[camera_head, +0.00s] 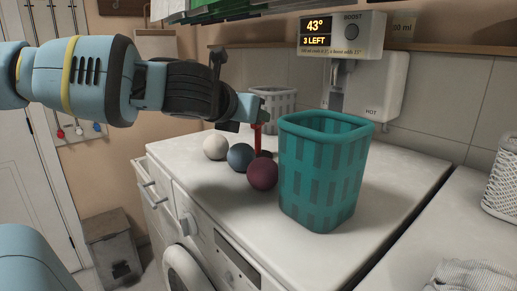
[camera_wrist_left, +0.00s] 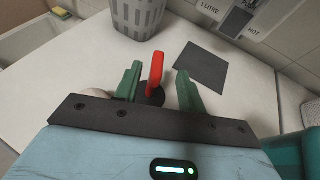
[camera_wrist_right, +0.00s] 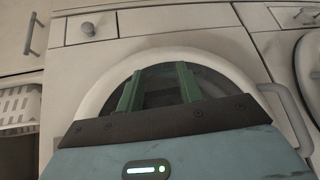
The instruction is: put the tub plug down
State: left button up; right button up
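The tub plug has a red upright handle (camera_head: 257,140) and a dark round base. It stands on the white counter, behind the coloured balls in the head view. In the left wrist view the red handle (camera_wrist_left: 155,72) rises between my left gripper's green fingers (camera_wrist_left: 158,88), with the black base (camera_wrist_left: 152,97) below. The fingers are open, with a gap on each side of the handle. In the head view my left gripper (camera_head: 257,118) is at the handle's top. My right gripper (camera_wrist_right: 160,88) is open and empty, before a round machine door (camera_wrist_right: 225,65).
White (camera_head: 215,147), blue-grey (camera_head: 240,157) and maroon (camera_head: 262,174) balls lie in a row. A teal basket (camera_head: 322,180) stands right of them. A grey basket (camera_wrist_left: 137,14) and a flat dark square (camera_wrist_left: 201,64) are beyond the plug. A heater hangs on the wall (camera_head: 365,85).

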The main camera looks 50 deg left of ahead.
aim_at(258, 136)
pick_arm(q)
jog(key=x, duration=0.4)
jog(key=shift+s+a+f+b, duration=0.15)
jog(key=shift+a+f+b, duration=0.05)
jog(key=shift+f+b, duration=0.15)
jog(key=shift+w, duration=0.25)
grip_shut()
